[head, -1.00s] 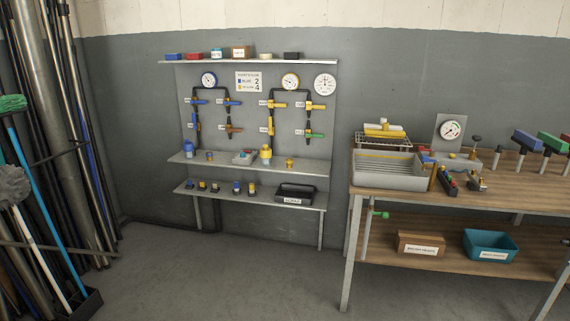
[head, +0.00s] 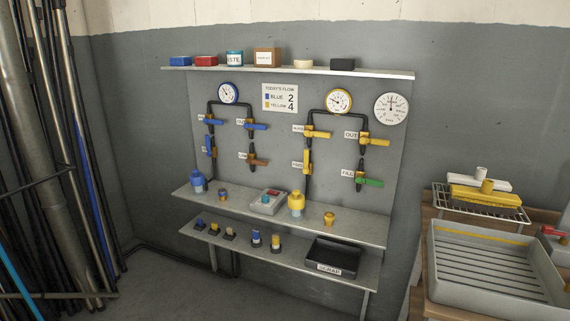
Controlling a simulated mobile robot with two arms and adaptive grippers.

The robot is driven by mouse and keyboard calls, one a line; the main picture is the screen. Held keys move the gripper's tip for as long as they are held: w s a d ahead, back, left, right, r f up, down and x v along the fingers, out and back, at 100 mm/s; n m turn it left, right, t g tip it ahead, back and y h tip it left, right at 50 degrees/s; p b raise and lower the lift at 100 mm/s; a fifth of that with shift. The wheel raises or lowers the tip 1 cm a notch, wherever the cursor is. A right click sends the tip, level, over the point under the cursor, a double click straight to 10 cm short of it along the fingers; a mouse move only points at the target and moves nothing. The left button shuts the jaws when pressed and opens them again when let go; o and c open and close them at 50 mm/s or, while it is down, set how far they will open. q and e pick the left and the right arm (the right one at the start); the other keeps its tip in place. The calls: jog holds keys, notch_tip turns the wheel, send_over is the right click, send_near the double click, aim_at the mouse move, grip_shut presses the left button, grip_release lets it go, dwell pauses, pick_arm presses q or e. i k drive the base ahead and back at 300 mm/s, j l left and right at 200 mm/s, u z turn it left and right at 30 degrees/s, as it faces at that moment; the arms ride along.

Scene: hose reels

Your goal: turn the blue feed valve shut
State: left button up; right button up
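Blue-handled valves sit on the left pipe loop of the grey panel. One at upper left (head: 217,122) and one at upper right (head: 257,126) have handles lying sideways across their pipes. A third, lower left (head: 209,146), has its blue handle upright along its pipe. The small labels beside them are too blurred for me to tell surely which reads feed. The blue-rimmed gauge (head: 228,92) is above the loop. Neither of my grippers is in view.
Below the panel, a shelf (head: 360,232) holds blue and yellow bottles and a grey box (head: 268,202); a lower shelf holds a scrap tray (head: 334,255). A workbench with a grey basin (head: 440,292) stands at right. Long poles (head: 75,150) lean at left.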

aim_at(208, 146)
jog(key=i+l+u, duration=0.25)
jog(key=i+u, duration=0.2)
jog(key=i+l+u, duration=0.4)
jog(key=i, duration=0.15)
